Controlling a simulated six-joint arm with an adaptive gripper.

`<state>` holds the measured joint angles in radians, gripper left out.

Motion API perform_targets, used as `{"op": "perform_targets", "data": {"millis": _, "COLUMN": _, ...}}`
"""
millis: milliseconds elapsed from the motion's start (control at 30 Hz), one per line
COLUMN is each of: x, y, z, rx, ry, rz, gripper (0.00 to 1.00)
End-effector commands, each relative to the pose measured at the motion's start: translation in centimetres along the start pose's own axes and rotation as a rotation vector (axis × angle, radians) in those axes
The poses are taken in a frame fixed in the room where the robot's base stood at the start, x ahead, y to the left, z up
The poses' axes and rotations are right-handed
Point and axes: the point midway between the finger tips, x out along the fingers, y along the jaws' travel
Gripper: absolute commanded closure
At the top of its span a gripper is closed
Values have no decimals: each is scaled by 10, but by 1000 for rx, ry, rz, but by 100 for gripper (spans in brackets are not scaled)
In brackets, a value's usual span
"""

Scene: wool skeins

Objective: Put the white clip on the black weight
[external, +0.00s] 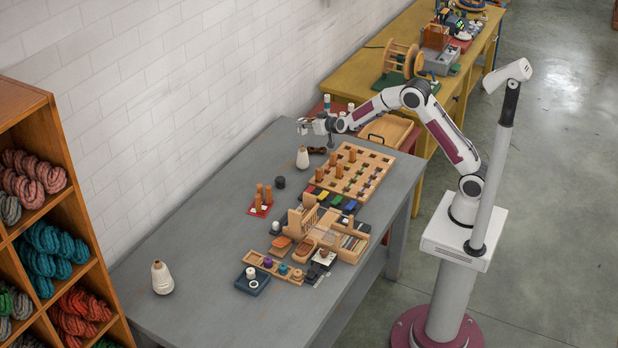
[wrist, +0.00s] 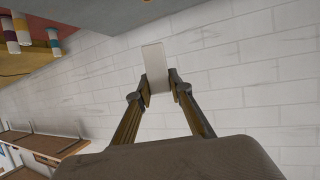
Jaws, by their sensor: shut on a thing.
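My gripper (external: 304,125) is above the far end of the grey table, near the white brick wall. In the wrist view its two fingers (wrist: 157,86) are shut on a pale flat piece, which looks like the white clip (wrist: 155,62). The clip sticks out beyond the fingertips, with the wall behind it. A small dark cylinder, which looks like the black weight (external: 280,182), stands on the table below and left of my gripper. Nothing lies on top of it. The clip is too small to make out clearly in the external view.
A white cone (external: 303,158) stands between my gripper and the dark cylinder. A pegged wooden board (external: 372,180) lies to the right. A red mat (external: 259,209) with wooden pegs is nearby. Another cone (external: 162,278) stands at the front left, with bare table around it.

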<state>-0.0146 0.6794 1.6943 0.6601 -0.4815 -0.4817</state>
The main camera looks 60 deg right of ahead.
Motion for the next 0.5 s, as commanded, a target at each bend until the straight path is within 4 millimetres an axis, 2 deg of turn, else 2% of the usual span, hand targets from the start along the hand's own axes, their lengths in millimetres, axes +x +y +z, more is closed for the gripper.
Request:
{"op": "perform_targets", "data": {"millis": 200, "x": 2, "y": -27, "z": -4, "rx": -38, "ry": 1, "rz": -91, "gripper": 94}}
{"op": "perform_targets", "data": {"millis": 500, "x": 3, "y": -56, "z": -6, "rx": -80, "ry": 1, "rz": -192, "gripper": 94}}
